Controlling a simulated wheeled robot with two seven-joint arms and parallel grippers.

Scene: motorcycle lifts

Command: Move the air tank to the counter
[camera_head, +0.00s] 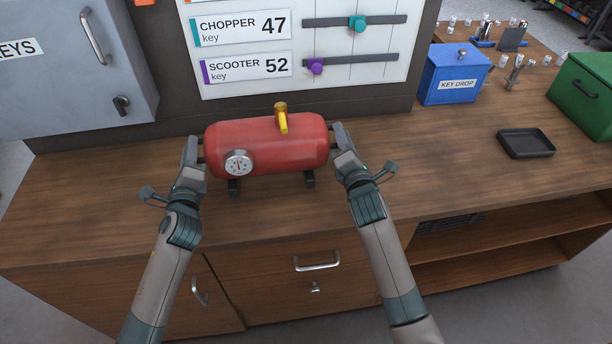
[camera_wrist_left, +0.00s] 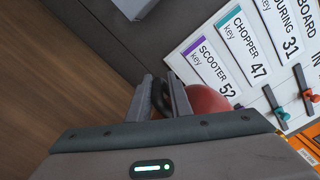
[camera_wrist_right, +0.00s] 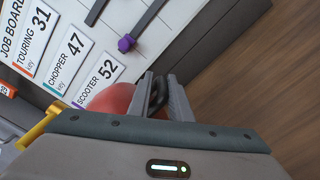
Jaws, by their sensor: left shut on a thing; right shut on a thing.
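The red air tank (camera_head: 268,143) has a round gauge on its front, a yellow lever valve on top and dark feet below. It is level over the wooden counter (camera_head: 100,205); I cannot tell whether its feet touch the top. My left gripper (camera_head: 196,152) is shut on the dark handle at the tank's left end. My right gripper (camera_head: 338,140) is shut on the handle at its right end. Each wrist view shows a dark handle between the fingers, with part of the red tank in the left wrist view (camera_wrist_left: 207,101) and in the right wrist view (camera_wrist_right: 108,100).
A job board (camera_head: 300,80) stands behind the tank, with a grey key cabinet (camera_head: 70,60) to its left. A blue key drop box (camera_head: 455,75), a black tray (camera_head: 526,143) and a green box (camera_head: 585,95) stand to the right. Counter beside the tank is clear.

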